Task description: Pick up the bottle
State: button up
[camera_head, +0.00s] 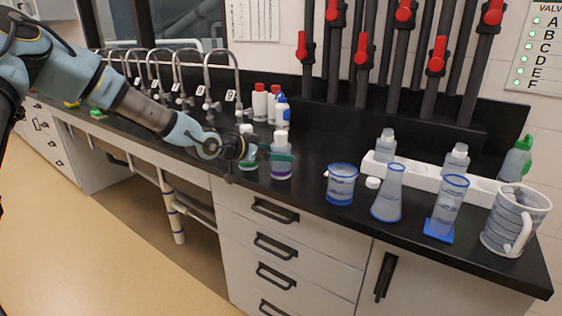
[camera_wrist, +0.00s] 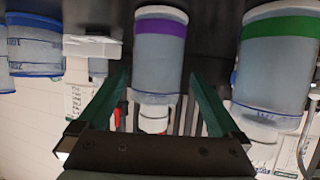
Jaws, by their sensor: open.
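A clear bottle with a purple band and white cap (camera_head: 281,171) stands upright on the black counter near its front edge. In the wrist view the purple-banded bottle (camera_wrist: 159,62) appears upside down, centred between the fingers. My gripper (camera_head: 284,158) is at the bottle's upper part, with its green fingers open. In the wrist view my gripper (camera_wrist: 161,82) has one finger on each side of the bottle, with visible gaps. A second bottle with a green band (camera_wrist: 277,65) is close by on the right there; in the head view this bottle (camera_head: 248,148) is partly hidden by my wrist.
A blue-rimmed beaker (camera_head: 341,184), a flask (camera_head: 388,194), a cylinder (camera_head: 447,205), a jug (camera_head: 515,219) and a white rack (camera_head: 410,175) are to the right. Metal taps (camera_head: 222,75) line the back left.

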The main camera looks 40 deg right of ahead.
jog(key=p+x, duration=0.1)
jog(key=x, duration=0.1)
jog(key=p+x, duration=0.1)
jog(key=x, duration=0.2)
jog(key=shift+s+f, duration=0.25)
jog(key=shift+f, duration=0.15)
jog(key=shift+a, duration=0.1)
grip_shut()
dwell(0.4)
jog(key=shift+r, duration=0.15)
notch_tip(320, 180, up, 10)
jog(key=shift+f+b, duration=0.2)
jog(key=shift+b, duration=0.9)
